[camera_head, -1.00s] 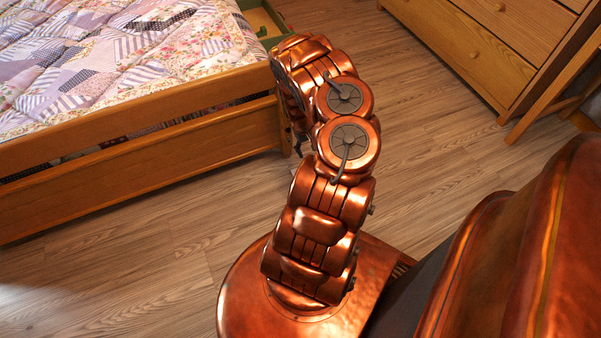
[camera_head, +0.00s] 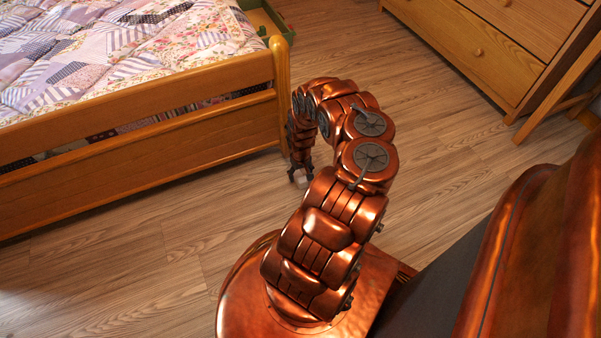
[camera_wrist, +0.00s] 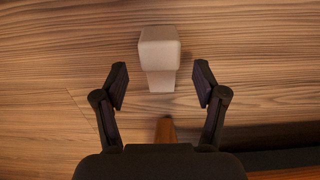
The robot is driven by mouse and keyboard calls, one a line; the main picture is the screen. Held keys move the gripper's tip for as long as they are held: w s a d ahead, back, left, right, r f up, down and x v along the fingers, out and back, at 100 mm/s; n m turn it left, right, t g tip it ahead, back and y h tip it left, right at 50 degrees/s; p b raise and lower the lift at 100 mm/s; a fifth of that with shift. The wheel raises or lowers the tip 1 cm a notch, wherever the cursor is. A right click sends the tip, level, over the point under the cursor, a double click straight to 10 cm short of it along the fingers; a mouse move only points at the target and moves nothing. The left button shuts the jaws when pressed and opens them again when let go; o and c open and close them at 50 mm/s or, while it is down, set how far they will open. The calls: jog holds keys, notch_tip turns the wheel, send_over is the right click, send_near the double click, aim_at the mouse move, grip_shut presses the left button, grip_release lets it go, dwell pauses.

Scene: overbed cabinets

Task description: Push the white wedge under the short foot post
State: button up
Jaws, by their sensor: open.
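The white wedge (camera_wrist: 160,50) lies on the wooden floor in the wrist view, its narrower part towards my gripper. My gripper (camera_wrist: 161,78) is open, its fingers on either side of the wedge's narrower part with a gap at each side. The brown end of the foot post (camera_wrist: 166,130) shows just below the wedge, apart from it and partly hidden by my gripper's body. In the head view the bed's corner post (camera_head: 280,95) stands left of my arm. My gripper (camera_head: 299,176) hangs low by the floor there, and a small pale patch of the wedge (camera_head: 301,177) shows at it.
The bed's wooden side rail (camera_head: 140,165) runs left from the post, under a patchwork quilt (camera_head: 110,55). A green-edged drawer (camera_head: 265,20) is behind the bed's corner. A wooden chest of drawers (camera_head: 490,45) stands at the upper right. The floor between (camera_head: 420,130) is clear.

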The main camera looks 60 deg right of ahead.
jog(key=shift+f+b, duration=0.5)
jog(key=shift+f, duration=0.65)
jog(key=shift+w, duration=0.1)
grip_shut()
jog(key=shift+w+d+b, duration=0.3)
jog(key=shift+w+d, duration=0.25)
jog(key=shift+w, duration=0.35)
jog(key=shift+w+d+b, duration=0.3)
jog(key=shift+w+d, duration=0.2)
jog(key=shift+w, duration=0.35)
jog(key=shift+w+d+b, duration=0.3)
jog(key=shift+w+d, duration=0.25)
jog(key=shift+w, duration=0.35)
grip_release()
jog(key=shift+w+r, duration=0.1)
dwell(0.4)
